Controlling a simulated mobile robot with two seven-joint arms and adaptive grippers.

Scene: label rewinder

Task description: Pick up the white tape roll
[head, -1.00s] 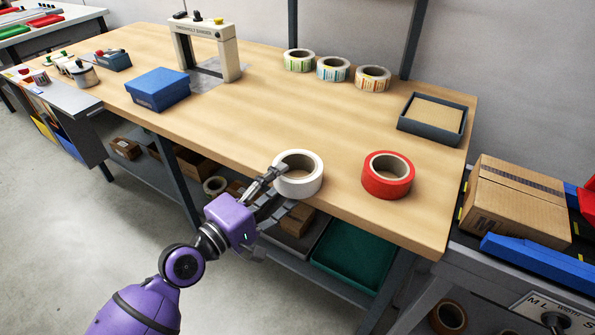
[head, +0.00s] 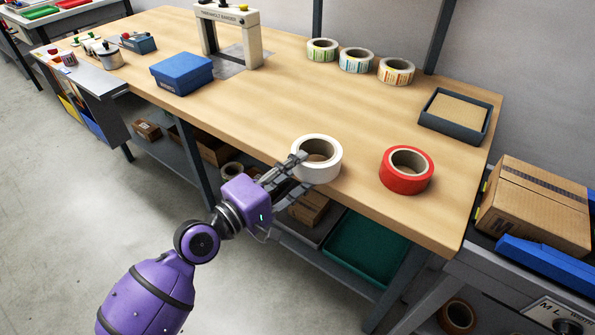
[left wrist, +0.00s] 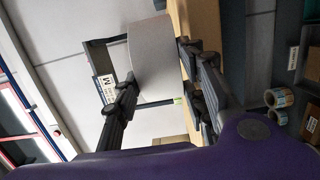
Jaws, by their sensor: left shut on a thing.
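The white tape roll (head: 318,166) is at the front edge of the wooden workbench (head: 265,120) in the head view. My left gripper (head: 299,172) reaches it from the front left, with its fingers at the roll's near left side. In the left wrist view the roll (left wrist: 152,62) sits between the two fingers (left wrist: 158,88), and the gripper is shut on it. Whether the roll is clear of the bench top is hard to tell. My right gripper is not in view.
A red tape roll (head: 406,172) stands to the right of the white one. Several printed label rolls (head: 356,61) and a grey tray (head: 455,118) are farther back. A blue box (head: 182,76) is at left. The middle of the bench is clear.

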